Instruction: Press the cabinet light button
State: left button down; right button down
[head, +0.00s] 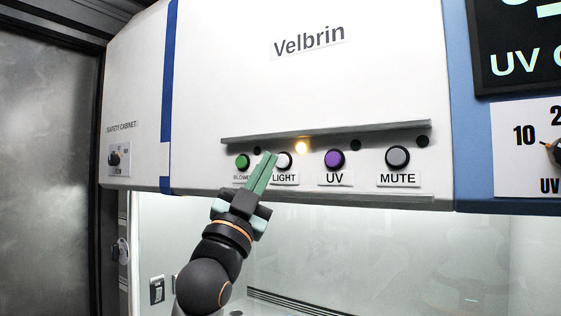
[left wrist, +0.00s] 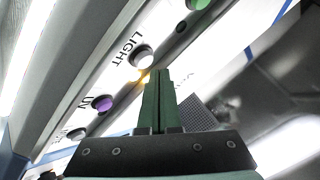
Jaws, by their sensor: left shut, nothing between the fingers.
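The cabinet light button (head: 284,161) is a round white button in a black ring, above the label LIGHT on the white cabinet front. An amber lamp (head: 302,147) glows just above and to its right. My left gripper (head: 269,157) has green fingers, shut and empty, and its tips overlap the left edge of the light button in the head view. In the left wrist view the fingertips (left wrist: 157,73) are just beside the white light button (left wrist: 141,56); I cannot tell whether they touch it. My right gripper is not in view.
A green blower button (head: 242,162) is left of the fingers. A purple UV button (head: 334,160) and a grey mute button (head: 397,158) are to the right. A grey ledge (head: 326,132) runs above the buttons. The glass-fronted cabinet opening (head: 400,250) lies below.

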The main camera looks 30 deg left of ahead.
pick_arm(q)
jog(key=shift+w, duration=0.15)
dwell(0.7)
jog(key=shift+w, duration=0.3)
jog(key=shift+w+p, duration=0.45)
jog(key=shift+w, duration=0.1)
dwell(0.6)
dwell(0.4)
jog(key=shift+s, duration=0.95)
jog(key=s, duration=0.5)
jog(key=shift+a, duration=0.2)
dwell(0.4)
